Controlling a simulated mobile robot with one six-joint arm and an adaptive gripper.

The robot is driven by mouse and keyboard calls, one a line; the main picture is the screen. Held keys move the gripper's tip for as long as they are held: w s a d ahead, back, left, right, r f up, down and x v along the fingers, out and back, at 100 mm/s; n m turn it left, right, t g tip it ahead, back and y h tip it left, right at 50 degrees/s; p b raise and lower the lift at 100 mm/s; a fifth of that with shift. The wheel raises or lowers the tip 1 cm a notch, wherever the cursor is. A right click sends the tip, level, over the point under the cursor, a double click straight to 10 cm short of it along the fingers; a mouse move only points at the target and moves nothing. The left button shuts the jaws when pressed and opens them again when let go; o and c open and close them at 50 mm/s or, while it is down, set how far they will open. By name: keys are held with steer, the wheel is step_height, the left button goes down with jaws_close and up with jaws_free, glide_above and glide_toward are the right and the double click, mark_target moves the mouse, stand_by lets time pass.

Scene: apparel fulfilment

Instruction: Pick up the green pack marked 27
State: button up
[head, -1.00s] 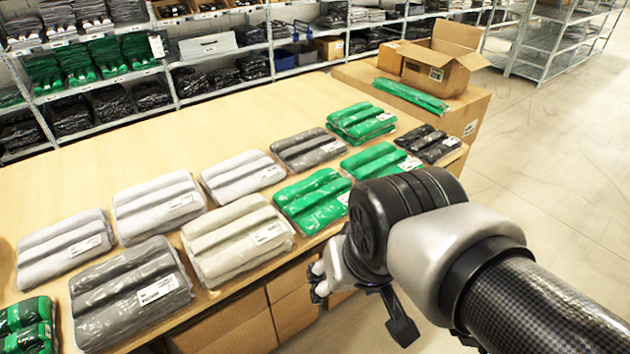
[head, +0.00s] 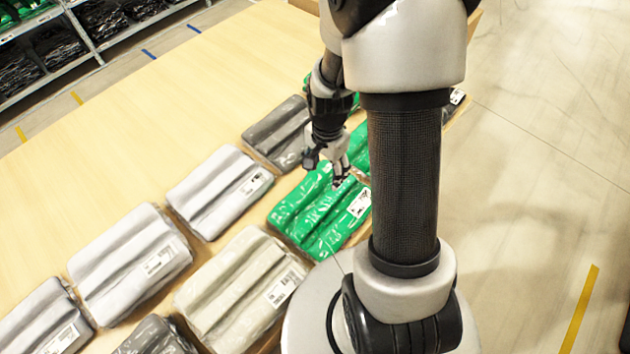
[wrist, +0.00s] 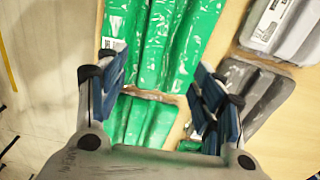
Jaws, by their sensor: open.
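A green plastic-wrapped pack (head: 312,216) with a white label lies flat on the table in the head view. It fills the top middle of the wrist view (wrist: 160,40), its label at its left edge. No number is readable. My gripper (head: 338,178) hangs over this pack's far end in the head view. In the wrist view its blue-padded fingers (wrist: 162,82) are open and apart, with nothing held between them. A second green pack (wrist: 140,120) lies just below the first, between and behind the fingers. My arm partly hides it in the head view (head: 359,146).
A dark grey pack (head: 277,132) and a light grey pack (head: 215,190) lie close on the left. A beige pack (head: 240,285) lies in front. The table's left part (head: 130,150) is bare. Open floor (head: 540,190) lies to the right; shelves (head: 75,40) stand at the back left.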

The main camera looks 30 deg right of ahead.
mark_target(325, 204)
steer(key=f+b, duration=0.2)
steer(key=f, duration=0.3)
steer(key=f+b, duration=0.1)
steer(key=f, duration=0.5)
steer(key=f+b, duration=0.2)
steer(key=f, duration=0.3)
steer(key=shift+s+f+b, duration=0.15)
steer(key=shift+s+b, duration=0.15)
steer(key=shift+s, duration=0.05)
steer(key=c, duration=1.4)
steer(key=shift+c, duration=0.2)
